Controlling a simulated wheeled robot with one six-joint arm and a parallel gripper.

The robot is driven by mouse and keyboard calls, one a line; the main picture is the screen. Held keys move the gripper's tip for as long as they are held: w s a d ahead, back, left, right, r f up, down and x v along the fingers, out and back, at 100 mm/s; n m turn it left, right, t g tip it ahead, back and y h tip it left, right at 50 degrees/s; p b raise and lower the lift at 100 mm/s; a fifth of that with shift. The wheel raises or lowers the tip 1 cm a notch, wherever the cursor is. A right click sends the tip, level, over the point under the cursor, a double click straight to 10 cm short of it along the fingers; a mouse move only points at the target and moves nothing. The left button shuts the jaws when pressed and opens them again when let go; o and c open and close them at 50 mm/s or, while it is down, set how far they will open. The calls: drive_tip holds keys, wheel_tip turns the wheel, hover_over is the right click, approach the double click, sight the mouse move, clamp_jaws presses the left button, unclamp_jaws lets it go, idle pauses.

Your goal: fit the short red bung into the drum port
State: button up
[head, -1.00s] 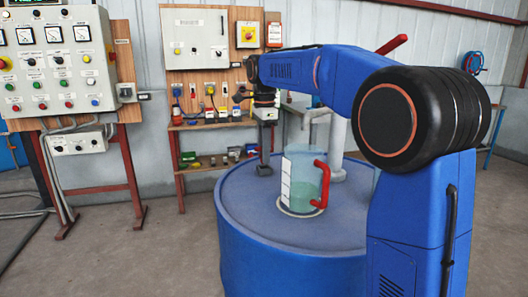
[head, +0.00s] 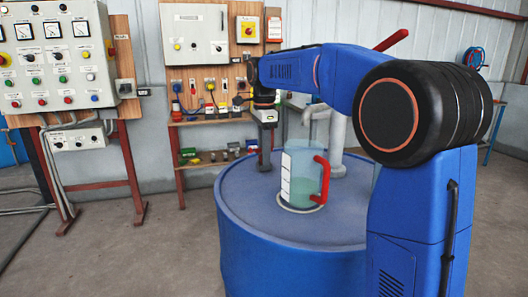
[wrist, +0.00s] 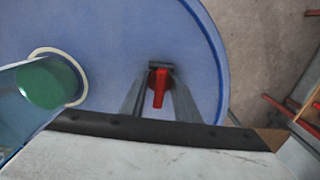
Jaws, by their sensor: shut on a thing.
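My gripper (wrist: 158,92) points down over the blue drum (wrist: 120,25) and is shut on the short red bung (wrist: 159,88), which shows between its fingertips in the wrist view. In the head view my gripper (head: 265,164) is low at the far side of the top of the drum (head: 290,255), and the bung cannot be made out there. A dark patch surrounds the bung at the fingertips. I cannot tell whether it is the drum port, or whether the bung touches the drum. The port is not clearly visible.
A clear jug (head: 302,178) with green liquid and a red handle stands on the drum top, right of my gripper in the head view. A grey pipe (head: 338,140) rises behind it. A control panel (head: 60,60) and workbench (head: 215,120) stand at the back.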

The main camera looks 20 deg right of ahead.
drive_tip(key=shift+f, duration=0.1)
drive_tip(key=o, duration=1.1)
wheel_tip(320, 180, up, 17)
drive_tip(key=shift+r, duration=0.2)
